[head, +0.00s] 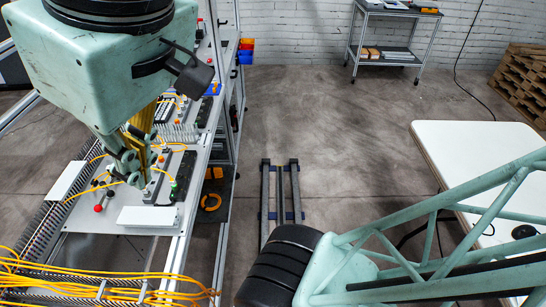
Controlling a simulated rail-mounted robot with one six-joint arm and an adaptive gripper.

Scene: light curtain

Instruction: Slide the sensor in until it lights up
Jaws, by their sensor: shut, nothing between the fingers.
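My gripper (134,180) is at the left, low over the pale panel (110,215) on the bench. Its dark fingers are close together, with nothing seen between them. A small grey upright block (153,187) stands just right of the fingertips; I cannot tell whether they touch. Right of it is a black bar-shaped part (184,174) with a green spot (173,187) beside it, where a yellow cable ends. I cannot tell for sure which part is the sensor, and my gripper and arm hide part of this area.
Yellow cables (70,270) run along the bench front and loop across the panel. A white table (480,150) stands at right. The floor between is mostly clear except for a rail (281,185).

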